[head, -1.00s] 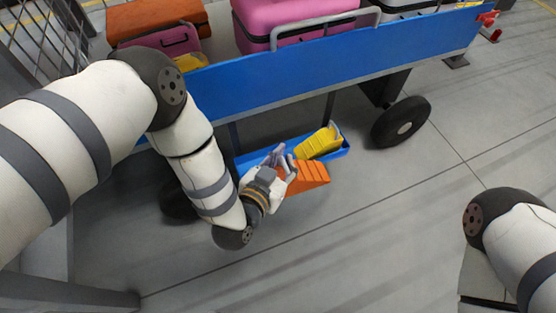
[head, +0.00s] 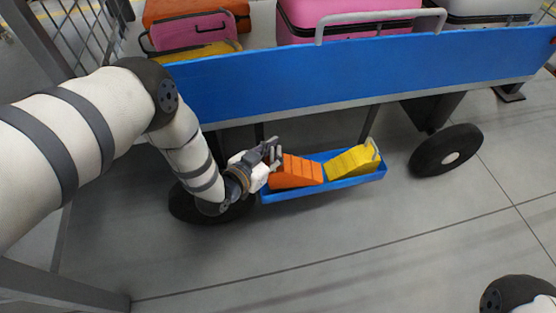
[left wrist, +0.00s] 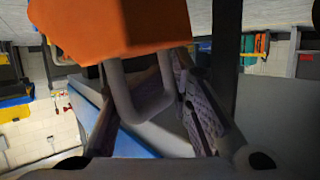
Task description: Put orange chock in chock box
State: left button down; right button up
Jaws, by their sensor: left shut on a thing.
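The orange chock (head: 297,173) is a stepped wedge in the left half of the blue chock box (head: 325,191) in the head view. I cannot tell whether it rests on the box floor or hangs just above it. My left gripper (head: 275,153) is shut on the chock's grey handle, at the chock's left end. In the left wrist view the orange chock (left wrist: 115,25) fills the top, and its looped handle (left wrist: 145,112) lies between the fingers. My right gripper is not in view.
A yellow chock (head: 354,161) sits in the box's right half. The box hangs under a cart with a blue side panel (head: 330,75) carrying suitcases, including a pink one (head: 350,18). A black wheel (head: 446,151) is to the right. The grey floor in front is clear.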

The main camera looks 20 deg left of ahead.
pick_arm(q)
jog(key=f, duration=0.2)
jog(key=s+f, duration=0.1)
jog(key=shift+d+g, duration=0.3)
jog(key=shift+d, duration=0.1)
jog(key=shift+s+d+r, duration=0.1)
jog(key=shift+r, duration=0.05)
jog(key=c, duration=1.9)
grip_release()
jog(key=o, duration=0.7)
jog(key=shift+d+h, duration=0.25)
jog(key=shift+h, duration=0.05)
jog(key=shift+o, duration=0.2)
jog(key=shift+a, duration=0.1)
jog(key=shift+w+a+r, duration=0.15)
jog(key=shift+w, duration=0.05)
